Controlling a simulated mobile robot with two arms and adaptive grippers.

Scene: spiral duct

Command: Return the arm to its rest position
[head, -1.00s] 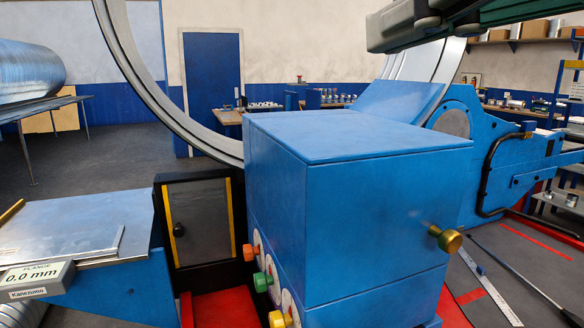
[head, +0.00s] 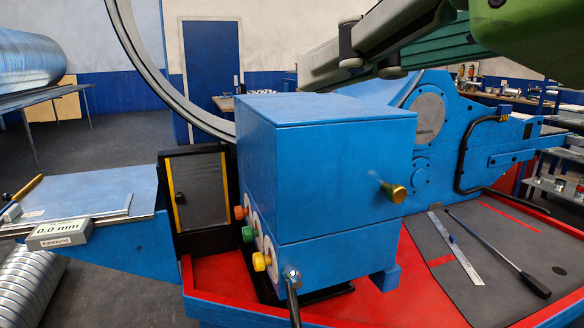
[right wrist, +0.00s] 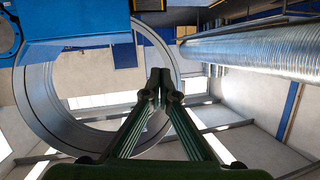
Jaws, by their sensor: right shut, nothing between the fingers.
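My right gripper (head: 312,76) comes in from the upper right in the head view, above the back of the blue machine box (head: 325,140). Its green and grey fingers point left and slightly down, with nothing held. In the right wrist view the fingertips (right wrist: 160,80) meet, so the gripper is shut and empty. It appears clear of the box, though the exact gap is hard to judge. My left gripper is not in view.
A large metal ring (head: 150,75) stands behind the box. Its front has coloured knobs (head: 247,233) and a brass knob (head: 394,192). A steel ruler (head: 455,247) and a black-handled rod (head: 500,255) lie on the right deck.

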